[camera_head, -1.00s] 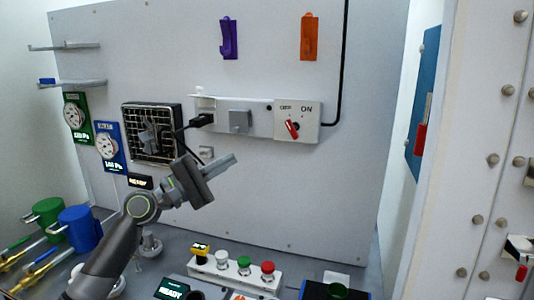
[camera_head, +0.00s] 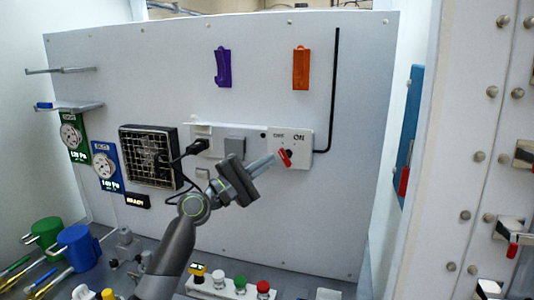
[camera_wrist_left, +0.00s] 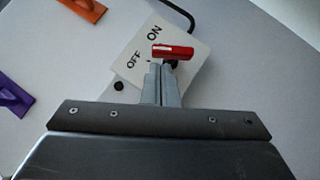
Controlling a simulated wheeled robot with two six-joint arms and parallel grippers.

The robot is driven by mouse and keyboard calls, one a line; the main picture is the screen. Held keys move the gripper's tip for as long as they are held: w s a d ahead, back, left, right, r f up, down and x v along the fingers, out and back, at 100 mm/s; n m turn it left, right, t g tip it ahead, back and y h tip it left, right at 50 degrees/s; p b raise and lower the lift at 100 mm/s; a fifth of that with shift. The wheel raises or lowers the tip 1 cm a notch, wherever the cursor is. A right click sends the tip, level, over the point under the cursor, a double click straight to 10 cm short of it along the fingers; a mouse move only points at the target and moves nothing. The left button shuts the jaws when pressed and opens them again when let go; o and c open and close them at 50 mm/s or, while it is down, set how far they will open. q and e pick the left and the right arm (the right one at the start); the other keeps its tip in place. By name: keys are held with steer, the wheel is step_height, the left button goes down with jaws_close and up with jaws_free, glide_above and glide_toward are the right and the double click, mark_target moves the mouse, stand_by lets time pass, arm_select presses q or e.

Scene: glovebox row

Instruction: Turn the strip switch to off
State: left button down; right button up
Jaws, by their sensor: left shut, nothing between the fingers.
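The strip switch is a white plate (camera_head: 303,143) marked OFF and ON at the right end of a wall strip. Its red lever (camera_head: 285,157) sits tilted on the plate, upper end leaning left in the head view. My left gripper (camera_head: 273,159) is shut and empty, its fingertips at or just beside the lever's left side. In the left wrist view the shut fingers (camera_wrist_left: 162,82) reach up to the red lever (camera_wrist_left: 174,51), partly covering the plate (camera_wrist_left: 187,42) and its dark knob. I cannot tell whether they touch. My right gripper is not in view.
The strip (camera_head: 221,140) carries a black plug (camera_head: 197,147) and a grey block (camera_head: 235,145). A fan grille (camera_head: 148,157) is to the left. Purple (camera_head: 222,66) and orange (camera_head: 301,68) holders hang above. Buttons (camera_head: 240,284) stand below on the bench.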

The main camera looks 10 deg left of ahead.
arm_select(q)
steer(key=shift+d+r, duration=0.1)
steer(key=shift+d, duration=0.2)
steer(key=shift+r, duration=0.1)
steer(key=shift+d+r+m+g+p, duration=0.2)
steer(key=shift+r+m+g+p, duration=0.45)
steer(key=shift+p, duration=0.55)
steer(key=shift+r+m+g+y+p, duration=0.1)
steer(key=shift+m+g+y+p, duration=0.3)
steer(key=shift+m, duration=0.35)
steer(key=shift+d, duration=0.15)
steer(key=shift+d+r+p, duration=0.1)
steer(key=shift+r+p, duration=0.1)
steer(key=shift+p, duration=0.1)
